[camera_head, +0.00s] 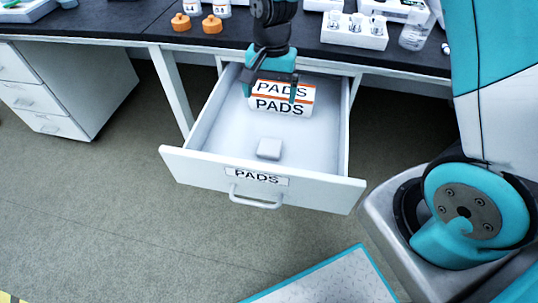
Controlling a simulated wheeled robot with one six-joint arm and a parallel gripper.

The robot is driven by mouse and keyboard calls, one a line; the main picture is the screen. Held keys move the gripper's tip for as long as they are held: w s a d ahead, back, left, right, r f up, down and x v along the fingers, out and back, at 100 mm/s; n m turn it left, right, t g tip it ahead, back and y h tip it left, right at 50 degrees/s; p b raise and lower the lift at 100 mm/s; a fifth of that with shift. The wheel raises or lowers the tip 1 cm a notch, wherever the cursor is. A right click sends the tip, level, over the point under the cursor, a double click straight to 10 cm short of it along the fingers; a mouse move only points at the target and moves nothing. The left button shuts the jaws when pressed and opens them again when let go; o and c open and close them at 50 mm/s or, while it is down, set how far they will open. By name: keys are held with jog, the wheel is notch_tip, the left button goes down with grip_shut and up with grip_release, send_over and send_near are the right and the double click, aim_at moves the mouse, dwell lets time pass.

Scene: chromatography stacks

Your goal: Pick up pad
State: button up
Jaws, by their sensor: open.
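A box labelled PADS (281,107), white with an orange stripe, stands at the back of an open white drawer (215,130). My gripper (270,90) points down over the box, with one teal finger at its left side and one near its right side. The gripper is open. Whether the fingers touch the box cannot be told. A small plain light-grey block (269,149) lies on the drawer floor nearer the front; it may be a single pad.
The drawer front bears a PADS label (257,177) and a handle (256,203). The dark bench top (120,22) lies above and behind, with orange-capped items (181,22) and a white vial rack (354,31). A white cabinet (68,85) stands left. The drawer floor around the block is clear.

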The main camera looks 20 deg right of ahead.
jog(key=b, duration=0.2)
send_over(269, 146)
jog(key=w, duration=0.1)
jog(key=f, duration=1)
jog(key=shift+w+d+f, duration=0.1)
jog(key=shift+d+f, duration=0.1)
jog(key=shift+d, duration=0.05)
jog(key=f+b, duration=0.1)
jog(key=f, duration=0.1)
jog(key=s+f+b, duration=0.1)
jog(key=f, duration=0.2)
jog(key=shift+s+a+f, duration=0.1)
jog(key=shift+a, duration=0.05)
jog(key=c, duration=1)
